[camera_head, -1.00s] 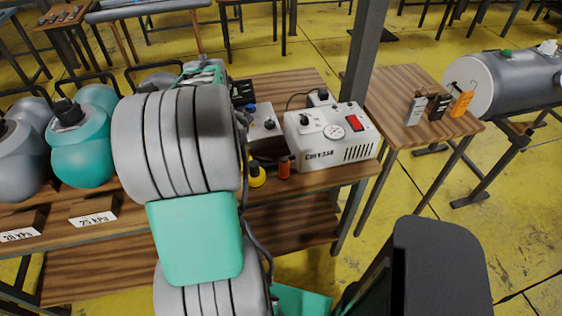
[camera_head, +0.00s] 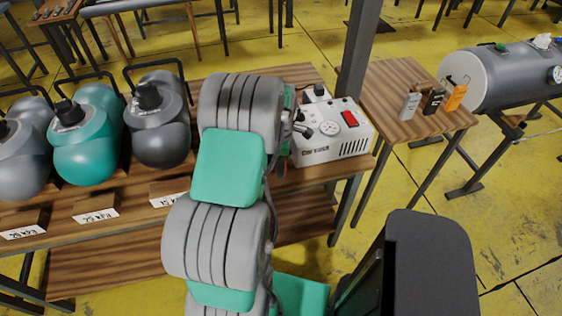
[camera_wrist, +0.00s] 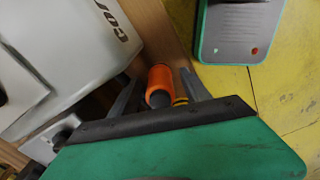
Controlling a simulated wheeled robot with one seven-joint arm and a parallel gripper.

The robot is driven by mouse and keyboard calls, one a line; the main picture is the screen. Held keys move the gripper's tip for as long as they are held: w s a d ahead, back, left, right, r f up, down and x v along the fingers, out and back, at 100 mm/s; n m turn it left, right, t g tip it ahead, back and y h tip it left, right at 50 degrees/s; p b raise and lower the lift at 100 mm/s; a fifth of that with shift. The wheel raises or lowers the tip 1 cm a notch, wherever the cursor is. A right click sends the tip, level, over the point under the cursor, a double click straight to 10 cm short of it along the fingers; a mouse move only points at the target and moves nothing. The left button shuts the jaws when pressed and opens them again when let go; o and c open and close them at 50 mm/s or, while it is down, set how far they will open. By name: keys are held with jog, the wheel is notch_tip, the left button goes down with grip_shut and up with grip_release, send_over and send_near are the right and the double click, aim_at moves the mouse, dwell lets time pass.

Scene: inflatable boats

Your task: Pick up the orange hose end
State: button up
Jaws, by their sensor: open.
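The orange hose end (camera_wrist: 161,77) shows in the wrist view as a short orange cylinder with a dark centre at its near end. It lies between the two grey fingers of my gripper (camera_wrist: 157,79), which are spread apart with a gap on each side of it. Whether the finger tips reach past it is hard to tell. In the head view my arm hides the hose end. The white pump box (camera_head: 332,134) stands on the wooden bench (camera_head: 312,174); it also shows in the wrist view (camera_wrist: 85,35).
A small yellow-and-black part (camera_wrist: 180,100) sits close to the right finger. Grey and teal canisters (camera_head: 85,140) stand on the bench to the left. A dark post (camera_head: 357,70) rises behind the pump box. A side table (camera_head: 390,85) carries small boxes.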

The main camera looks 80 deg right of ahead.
grip_shut()
dwell(0.4)
jog(key=shift+r, duration=0.1)
jog(key=shift+r, duration=0.15)
notch_tip(320, 180, up, 2)
jog(key=shift+d+r+b, duration=0.1)
jog(key=shift+b, duration=0.55)
jog(key=s+a+r+p, duration=0.1)
jog(key=s+a+r, duration=0.2)
jog(key=a+r, duration=1)
notch_tip(320, 180, up, 2)
jog(key=shift+s+a+r, duration=0.2)
jog(key=shift+s+a, duration=0.15)
